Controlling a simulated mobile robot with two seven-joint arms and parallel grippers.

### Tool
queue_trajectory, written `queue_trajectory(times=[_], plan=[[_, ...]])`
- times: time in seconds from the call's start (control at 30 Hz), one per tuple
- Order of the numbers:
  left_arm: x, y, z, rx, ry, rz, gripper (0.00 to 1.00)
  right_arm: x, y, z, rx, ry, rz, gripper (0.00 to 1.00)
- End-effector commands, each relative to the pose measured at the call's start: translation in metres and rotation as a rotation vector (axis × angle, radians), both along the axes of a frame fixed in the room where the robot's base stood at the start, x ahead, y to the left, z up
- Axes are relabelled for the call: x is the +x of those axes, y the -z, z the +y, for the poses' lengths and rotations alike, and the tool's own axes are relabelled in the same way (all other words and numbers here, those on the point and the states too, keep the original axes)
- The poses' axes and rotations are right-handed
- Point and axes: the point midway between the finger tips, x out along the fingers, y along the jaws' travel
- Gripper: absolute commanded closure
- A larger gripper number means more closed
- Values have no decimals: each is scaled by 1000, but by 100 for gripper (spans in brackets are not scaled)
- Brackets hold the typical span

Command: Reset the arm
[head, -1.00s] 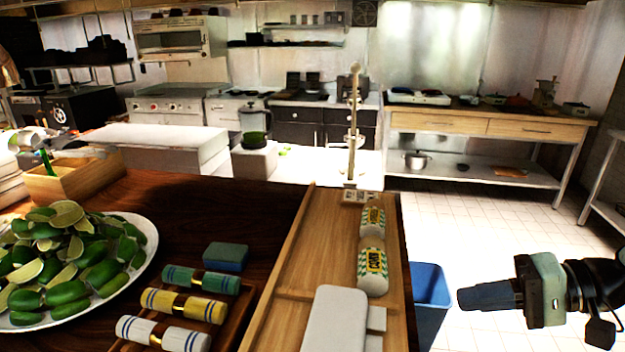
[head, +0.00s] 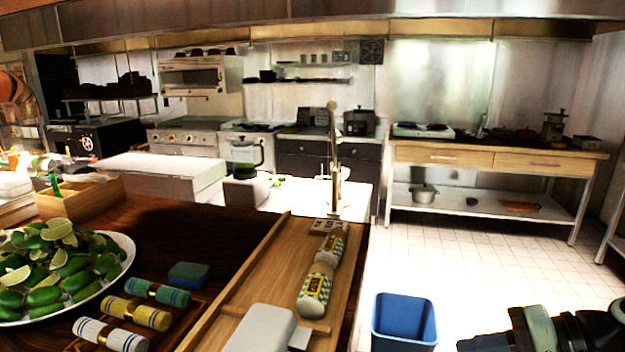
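My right gripper (head: 490,343) is at the bottom right, beyond the counter's right edge and to the right of the blue bin. Its fingers run toward the bottom edge of the view, and I cannot tell whether they are open or shut. No object shows at it. My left gripper is not in view.
The dark wooden counter (head: 165,226) holds a plate of limes (head: 60,262), rolled towels (head: 135,312), a blue sponge (head: 189,275), a wooden tray (head: 262,285) with patterned jars (head: 315,290), and a wooden box (head: 85,197). A blue bin (head: 404,322) stands on open tiled floor.

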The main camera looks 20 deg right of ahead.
Motion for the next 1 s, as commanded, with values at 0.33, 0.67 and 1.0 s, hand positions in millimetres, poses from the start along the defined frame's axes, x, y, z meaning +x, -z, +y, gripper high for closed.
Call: queue_trajectory(times=[0.33, 0.67, 1.0], plan=[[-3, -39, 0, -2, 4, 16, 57, 79, 218, 41, -303, 77, 414, 100], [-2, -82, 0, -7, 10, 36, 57, -17, 435, 109, -660, -140, 632, 100], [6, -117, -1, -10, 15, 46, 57, -144, 484, 213, -670, -412, 531, 100]])
